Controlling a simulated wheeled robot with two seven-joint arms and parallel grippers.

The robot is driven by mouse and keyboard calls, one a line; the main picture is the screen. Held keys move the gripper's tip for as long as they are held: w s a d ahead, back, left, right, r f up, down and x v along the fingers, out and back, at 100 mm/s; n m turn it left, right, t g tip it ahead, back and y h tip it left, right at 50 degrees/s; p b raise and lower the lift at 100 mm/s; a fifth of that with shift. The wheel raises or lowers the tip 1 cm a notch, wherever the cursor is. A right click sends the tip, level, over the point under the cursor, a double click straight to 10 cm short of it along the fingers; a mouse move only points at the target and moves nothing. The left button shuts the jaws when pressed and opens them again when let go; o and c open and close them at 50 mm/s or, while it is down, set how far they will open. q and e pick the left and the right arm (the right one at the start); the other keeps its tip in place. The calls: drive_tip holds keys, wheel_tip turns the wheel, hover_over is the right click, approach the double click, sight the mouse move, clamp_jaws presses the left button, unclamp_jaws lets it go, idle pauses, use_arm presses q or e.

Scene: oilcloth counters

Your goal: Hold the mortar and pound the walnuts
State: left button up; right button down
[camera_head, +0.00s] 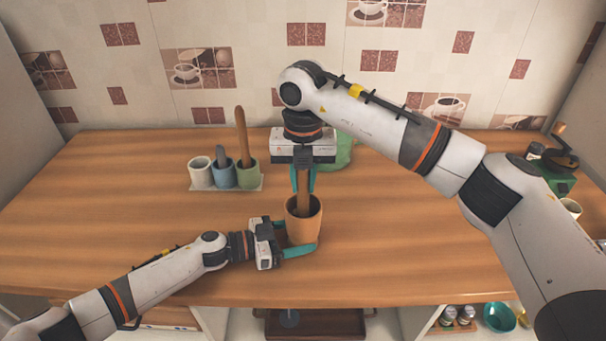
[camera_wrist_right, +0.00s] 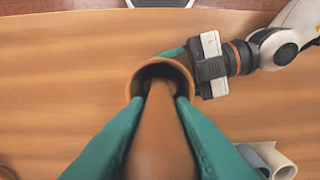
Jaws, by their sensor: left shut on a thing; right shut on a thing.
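The mortar (camera_head: 304,232) is a brown-orange cup standing upright near the front middle of the wooden counter. My left gripper (camera_head: 300,249) is shut on the mortar from the left, its teal fingers around the lower wall. My right gripper (camera_head: 303,180) points down above the mortar and is shut on a brown wooden pestle (camera_head: 303,203). The pestle's lower end is inside the mortar's mouth. In the right wrist view the pestle (camera_wrist_right: 160,140) runs between the teal fingers into the dark opening of the mortar (camera_wrist_right: 183,69). The walnuts are hidden inside or out of sight.
A tray (camera_head: 252,185) with white, blue and green cups stands left of the mortar; a wooden utensil (camera_head: 242,132) rises from the green one. A green thing (camera_head: 343,150) lies partly behind my right gripper. A dark green grinder (camera_head: 553,165) stands at the right. The counter's left side is clear.

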drive_tip(key=shift+f, duration=0.25)
drive_tip(key=shift+r, duration=1.05)
drive_tip(key=shift+w+d+r, duration=0.25)
drive_tip(key=shift+w+r, duration=0.05)
drive_tip(key=shift+r, duration=0.05)
drive_tip(key=shift+f, duration=0.2)
drive_tip(key=shift+f, duration=1.1)
